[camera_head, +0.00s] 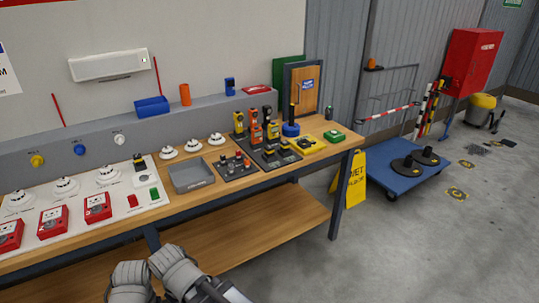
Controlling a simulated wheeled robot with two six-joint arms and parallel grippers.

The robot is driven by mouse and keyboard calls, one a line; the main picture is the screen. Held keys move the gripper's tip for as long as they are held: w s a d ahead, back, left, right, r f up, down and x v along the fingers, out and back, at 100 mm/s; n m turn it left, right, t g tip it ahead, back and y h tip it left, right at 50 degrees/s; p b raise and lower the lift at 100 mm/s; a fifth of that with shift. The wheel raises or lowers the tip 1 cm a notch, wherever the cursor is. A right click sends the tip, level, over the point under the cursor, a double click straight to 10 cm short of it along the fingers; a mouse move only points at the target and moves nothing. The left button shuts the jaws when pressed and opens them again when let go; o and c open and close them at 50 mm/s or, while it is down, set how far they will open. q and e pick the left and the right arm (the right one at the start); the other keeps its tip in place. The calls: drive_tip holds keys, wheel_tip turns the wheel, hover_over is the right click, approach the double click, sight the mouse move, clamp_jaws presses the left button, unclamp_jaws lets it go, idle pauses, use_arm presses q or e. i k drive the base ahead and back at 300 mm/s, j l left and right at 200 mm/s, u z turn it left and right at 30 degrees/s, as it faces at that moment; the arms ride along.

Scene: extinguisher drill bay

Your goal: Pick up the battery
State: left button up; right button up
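Several small items that could include the battery stand at the right end of the workbench; I cannot tell for sure which is the battery. Small dark blocks (285,151) lie on a black holder. Orange handheld devices (256,133) stand behind it. My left gripper (130,273) and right gripper (172,258) appear as grey shapes side by side at the bottom left, in front of the bench and well away from these items. Their finger openings cannot be made out. I see nothing held.
A grey tray (192,176) sits mid-bench beside white detectors (193,145) and red call points (98,207). A yellow wet-floor sign (348,181) stands by the bench's right leg. A blue cart (400,178) is further right. The floor before the bench is clear.

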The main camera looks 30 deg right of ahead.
sight(268, 150)
drive_tip(key=z, duration=1.35)
